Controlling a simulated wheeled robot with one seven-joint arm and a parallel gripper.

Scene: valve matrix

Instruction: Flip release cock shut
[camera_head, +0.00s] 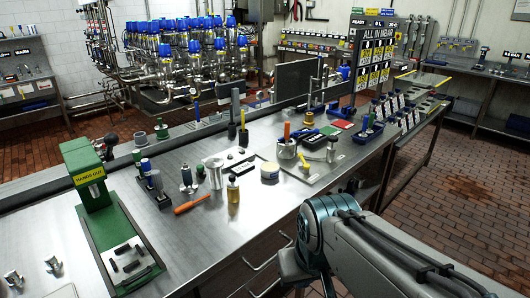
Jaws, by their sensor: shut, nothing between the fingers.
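I cannot single out the release cock for certain at this size. A green press (84,172) with a yellow "HANDS OUT" label stands at the left of the steel bench. A dark round knob (111,140) shows just behind it. My arm reaches in from the lower right, with a teal and grey joint in front of the bench. My gripper is not visible, so its place relative to these things does not show.
The steel bench (215,240) carries an orange-handled screwdriver (192,204), a yellowish bottle (233,189), a steel jug (214,172) and a round tin (269,172). Blue-topped valves (190,50) stand behind. The bench's front middle is clear. Brick floor (445,185) lies open at right.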

